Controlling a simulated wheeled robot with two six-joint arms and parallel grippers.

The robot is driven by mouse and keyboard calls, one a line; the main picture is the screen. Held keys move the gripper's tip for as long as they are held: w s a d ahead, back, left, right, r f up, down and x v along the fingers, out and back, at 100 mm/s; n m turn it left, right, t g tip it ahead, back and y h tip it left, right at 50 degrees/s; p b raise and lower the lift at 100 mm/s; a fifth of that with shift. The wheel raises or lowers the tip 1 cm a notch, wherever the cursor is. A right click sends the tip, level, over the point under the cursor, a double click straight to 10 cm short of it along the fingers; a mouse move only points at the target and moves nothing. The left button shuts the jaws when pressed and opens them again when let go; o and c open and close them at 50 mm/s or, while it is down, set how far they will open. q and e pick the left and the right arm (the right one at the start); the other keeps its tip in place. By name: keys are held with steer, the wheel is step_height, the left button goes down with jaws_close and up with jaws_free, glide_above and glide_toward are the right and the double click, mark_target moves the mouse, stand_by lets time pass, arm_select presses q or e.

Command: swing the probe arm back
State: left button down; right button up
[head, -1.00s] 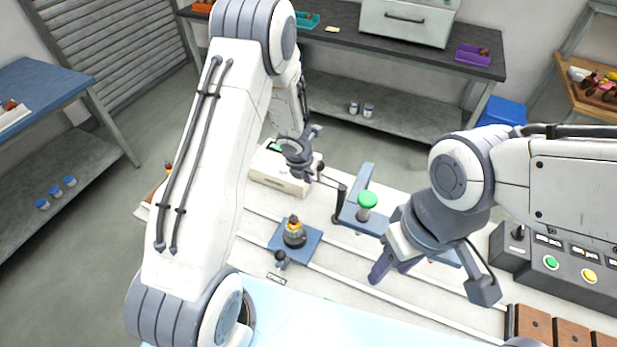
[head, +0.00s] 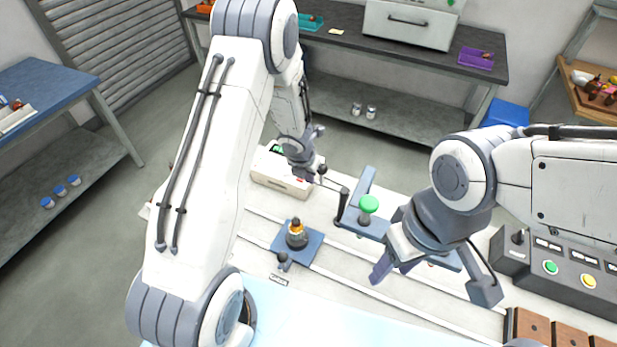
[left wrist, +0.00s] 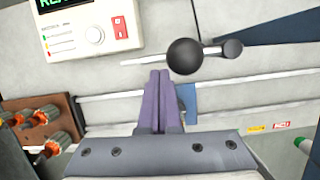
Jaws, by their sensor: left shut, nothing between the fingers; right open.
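My left gripper (head: 307,174) is at the rod's left end, beside the meter. Its purple fingers (left wrist: 158,100) are shut and empty, just below the knob in the wrist view; I cannot tell whether they touch it. My right gripper (head: 390,274) is open and empty, pointing down over the front right of the bench.
The meter box (head: 280,184) stands behind my left gripper. An armature (head: 297,234) stands upright on a blue plate (head: 312,246). A green-topped post (head: 368,204) is right of the probe post. A button panel (head: 560,270) is at right. A rack of armatures (left wrist: 42,133) shows in the wrist view.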

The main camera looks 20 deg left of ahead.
arm_select(q)
steer(key=p+v, duration=0.5)
steer(key=v, duration=0.3)
arm_select(e)
step_height(320, 180, up, 6)
steer(key=shift+s+a, duration=0.3)
steer(key=shift+a, duration=0.1)
arm_select(q)
steer(key=shift+d, duration=0.1)
steer(key=s+d+r+n+t+y+b, duration=0.15)
steer(key=s+d+r+n+b, duration=0.6)
steer(key=n, duration=0.75)
steer(key=s+d+f+n+g+h+b, duration=0.1)
steer(key=s+n+b, duration=0.3)
steer(key=s+n, duration=0.4)
steer(key=s+d+f+n+g+h+b, duration=0.1)
steer(key=s+d+n+g+b, duration=0.3)
steer(key=s+n, duration=0.4)
steer(key=s+b, duration=0.1)
steer(key=s, duration=0.5)
steer(key=shift+f, duration=0.25)
arm_select(e)
step_height(320, 180, down, 17)
steer(key=shift+r, duration=0.2)
arm_select(q)
steer(key=shift+s, duration=0.15)
